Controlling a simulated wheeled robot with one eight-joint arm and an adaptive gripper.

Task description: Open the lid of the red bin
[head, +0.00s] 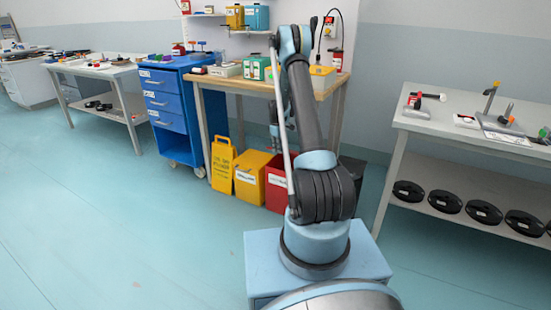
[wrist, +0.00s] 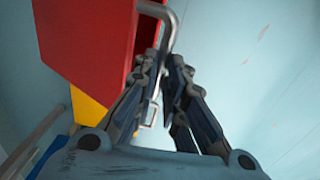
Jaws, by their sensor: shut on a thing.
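The red bin (head: 276,188) stands on the floor under the wooden workbench, partly hidden behind my arm in the head view. In the wrist view its red body (wrist: 90,45) fills the upper left. A grey metal bar handle (wrist: 172,28) curves out from the red part and passes down between my fingers. My gripper (wrist: 165,65) is closed on this handle. I cannot tell from these views how far the lid is raised.
A yellow bin (head: 250,180) stands left of the red bin, with a yellow floor sign (head: 222,165) beside it. A dark bin (head: 354,170) is at the right. The workbench (head: 240,84) is above. A blue drawer cabinet (head: 168,118) stands left. Open floor (head: 120,220) lies front left.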

